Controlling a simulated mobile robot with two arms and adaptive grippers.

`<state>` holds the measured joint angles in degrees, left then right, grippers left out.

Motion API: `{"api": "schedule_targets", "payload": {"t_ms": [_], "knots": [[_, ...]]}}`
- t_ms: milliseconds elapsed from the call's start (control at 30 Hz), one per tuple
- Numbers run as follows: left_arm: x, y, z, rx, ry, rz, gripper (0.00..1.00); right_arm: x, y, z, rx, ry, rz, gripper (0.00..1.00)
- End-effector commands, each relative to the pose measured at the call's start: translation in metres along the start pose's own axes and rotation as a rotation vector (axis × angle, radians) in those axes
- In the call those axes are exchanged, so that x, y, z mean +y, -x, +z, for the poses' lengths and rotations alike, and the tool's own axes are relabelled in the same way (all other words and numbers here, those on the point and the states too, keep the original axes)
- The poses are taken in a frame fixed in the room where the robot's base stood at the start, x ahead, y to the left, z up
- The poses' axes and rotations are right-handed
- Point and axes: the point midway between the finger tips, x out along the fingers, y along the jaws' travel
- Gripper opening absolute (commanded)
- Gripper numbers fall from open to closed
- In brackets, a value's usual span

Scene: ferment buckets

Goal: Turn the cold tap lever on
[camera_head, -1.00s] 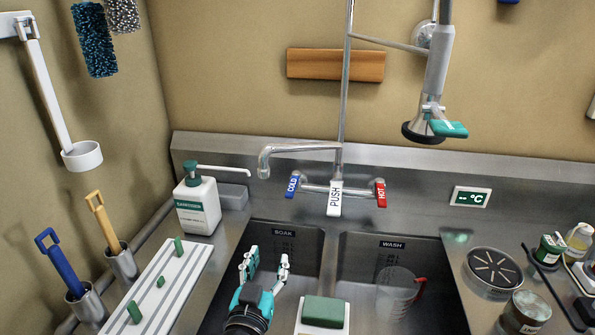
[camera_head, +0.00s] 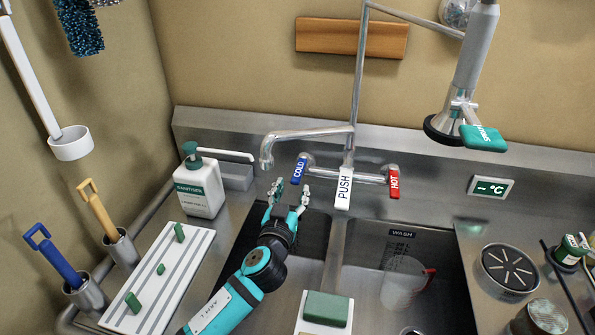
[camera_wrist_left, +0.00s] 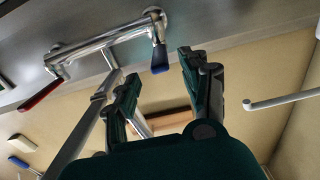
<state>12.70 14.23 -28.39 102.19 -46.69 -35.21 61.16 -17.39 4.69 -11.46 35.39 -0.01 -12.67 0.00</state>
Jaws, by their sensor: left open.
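The blue cold tap lever (camera_head: 299,171) hangs at the left end of the metal tap body, beside the white PUSH lever (camera_head: 343,188) and the red hot lever (camera_head: 393,181). My left gripper (camera_head: 289,193) is open just below and slightly left of the cold lever, with nothing between its fingers. In the left wrist view, the blue lever (camera_wrist_left: 160,58) shows beyond and between the two spread fingertips (camera_wrist_left: 157,70), and I see no contact. The red lever (camera_wrist_left: 40,93) is at the left there. My right gripper is not in view.
The curved spout (camera_head: 300,135) runs just above the cold lever. A sanitiser bottle (camera_head: 200,187) stands left of my gripper. The wash sink holds a clear jug (camera_head: 403,283). A white board (camera_head: 163,280) lies at the left, and a spray head (camera_head: 462,120) hangs at the right.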

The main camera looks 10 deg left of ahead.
Motion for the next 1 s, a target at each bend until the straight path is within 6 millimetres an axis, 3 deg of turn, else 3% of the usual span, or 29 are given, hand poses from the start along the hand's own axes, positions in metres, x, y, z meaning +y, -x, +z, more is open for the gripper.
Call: {"api": "schedule_targets", "payload": {"t_ms": [100,300,733,1000], "knots": [[0.000,-0.026,-0.002,0.000,0.000,-0.002,0.46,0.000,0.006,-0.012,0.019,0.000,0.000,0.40],[0.000,-0.054,-0.001,0.000,0.000,-0.001,0.46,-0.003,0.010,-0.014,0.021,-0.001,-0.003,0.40],[0.000,-0.066,0.000,0.000,0.001,0.000,0.46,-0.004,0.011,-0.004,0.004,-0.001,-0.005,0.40],[0.000,-0.066,0.000,-0.001,0.001,0.000,0.13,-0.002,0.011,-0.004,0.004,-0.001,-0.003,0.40]]}}
